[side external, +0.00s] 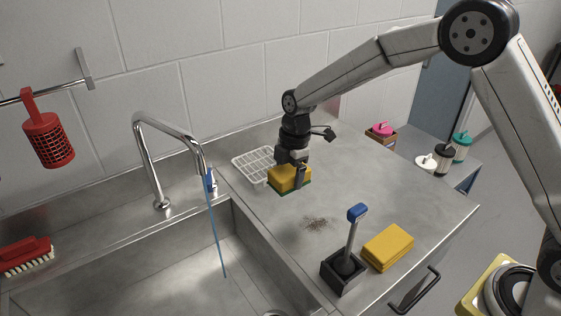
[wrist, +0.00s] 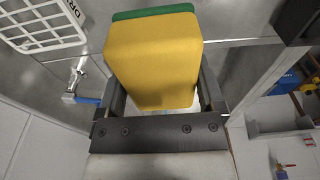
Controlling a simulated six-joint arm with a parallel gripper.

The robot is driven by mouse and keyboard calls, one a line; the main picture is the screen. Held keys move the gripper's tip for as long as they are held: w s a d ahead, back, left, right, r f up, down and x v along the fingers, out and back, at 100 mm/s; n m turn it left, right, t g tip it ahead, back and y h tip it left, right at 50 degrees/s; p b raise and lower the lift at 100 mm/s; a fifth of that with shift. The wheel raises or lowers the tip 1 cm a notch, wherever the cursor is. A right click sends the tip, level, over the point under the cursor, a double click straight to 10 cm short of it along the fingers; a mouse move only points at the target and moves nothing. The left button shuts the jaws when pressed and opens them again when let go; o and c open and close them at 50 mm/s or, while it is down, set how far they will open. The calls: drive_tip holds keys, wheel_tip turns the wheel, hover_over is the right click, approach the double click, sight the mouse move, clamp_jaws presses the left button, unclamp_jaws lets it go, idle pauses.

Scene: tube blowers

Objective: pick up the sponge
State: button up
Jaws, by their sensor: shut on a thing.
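The sponge (side external: 287,176) is a yellow block with a green scouring layer. In the side view it is in my gripper (side external: 292,170), low over the steel counter beside a white wire rack. Whether it touches the counter is hard to tell. In the wrist view the sponge (wrist: 155,58) fills the space between the two dark fingers of my gripper (wrist: 158,92), its green layer at the top edge. The fingers are shut on its sides.
A white rack (side external: 254,164) lies left of the sponge. The sink with its faucet (side external: 165,150) is further left. The counter's right side is clear.

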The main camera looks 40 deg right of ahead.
drive_tip(key=s+d+r, duration=0.1)
drive_tip(key=s+r, duration=0.2)
drive_tip(key=s, duration=0.5)
drive_tip(key=shift+s+d+r, duration=0.2)
drive_tip(key=shift+s+r, duration=0.05)
drive_tip(key=shift+r, duration=0.1)
drive_tip(key=o, duration=0.7)
drive_tip(key=c, duration=0.6)
drive_tip(key=s+a+f, duration=0.1)
drive_tip(key=a+f, duration=0.1)
drive_tip(key=a, duration=0.2)
drive_tip(key=s+a+f, duration=0.1)
drive_tip(key=a+f, duration=0.1)
drive_tip(key=a, duration=0.2)
drive_tip(key=a+f, duration=0.3)
drive_tip(key=a, duration=0.1)
drive_tip(key=shift+s+f, duration=0.1)
drive_tip(key=shift+s, duration=0.3)
